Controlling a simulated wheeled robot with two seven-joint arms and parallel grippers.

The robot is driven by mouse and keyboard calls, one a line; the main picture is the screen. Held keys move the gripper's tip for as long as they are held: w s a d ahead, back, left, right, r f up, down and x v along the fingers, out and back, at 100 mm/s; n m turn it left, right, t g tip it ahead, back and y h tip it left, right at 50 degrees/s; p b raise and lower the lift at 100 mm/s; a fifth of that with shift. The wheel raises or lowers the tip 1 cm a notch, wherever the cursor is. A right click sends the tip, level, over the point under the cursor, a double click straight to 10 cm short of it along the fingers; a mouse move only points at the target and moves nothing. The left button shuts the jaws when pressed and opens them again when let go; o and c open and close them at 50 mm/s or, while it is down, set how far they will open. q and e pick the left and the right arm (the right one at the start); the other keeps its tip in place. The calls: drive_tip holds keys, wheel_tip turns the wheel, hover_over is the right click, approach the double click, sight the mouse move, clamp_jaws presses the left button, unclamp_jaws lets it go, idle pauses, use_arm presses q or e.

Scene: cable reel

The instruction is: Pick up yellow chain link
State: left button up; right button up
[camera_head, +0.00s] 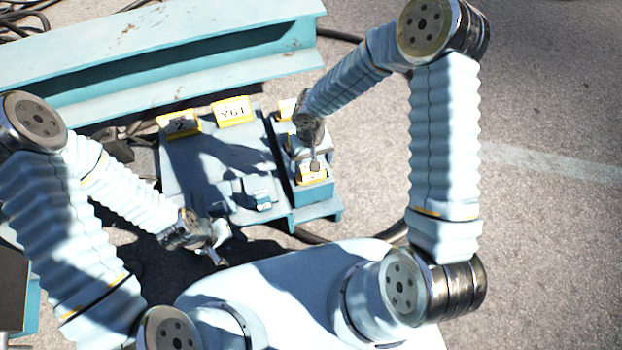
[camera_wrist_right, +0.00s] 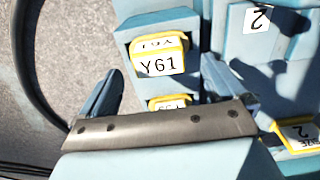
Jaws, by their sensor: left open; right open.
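A yellow chain link (camera_wrist_right: 160,64) with a white face marked "Y61" sits in a narrow light-blue holder, seen in the right wrist view. It appears between and ahead of the open fingers of my right gripper (camera_wrist_right: 161,76). A second yellow link (camera_wrist_right: 168,103) is partly hidden behind the gripper body. In the head view, a yellow link (camera_head: 312,175) is at the near end of the holder, just below my right gripper (camera_head: 314,158). Other yellow links lie on the plate, one marked "2" (camera_head: 179,125) and one marked "Y61" (camera_head: 232,111). My left gripper (camera_head: 216,246) is open and empty.
The light-blue plate (camera_head: 190,185) carries a small blue block (camera_head: 257,192). A large blue beam (camera_head: 160,55) lies behind it. Dark cables (camera_head: 340,36) run over the ground. Bare pavement (camera_head: 550,130) is free on the right.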

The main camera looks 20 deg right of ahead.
sight(311, 182)
wheel_tip(311, 182, down, 4)
drive_tip(key=shift+d+f, duration=0.1)
drive_tip(key=c, duration=1.2)
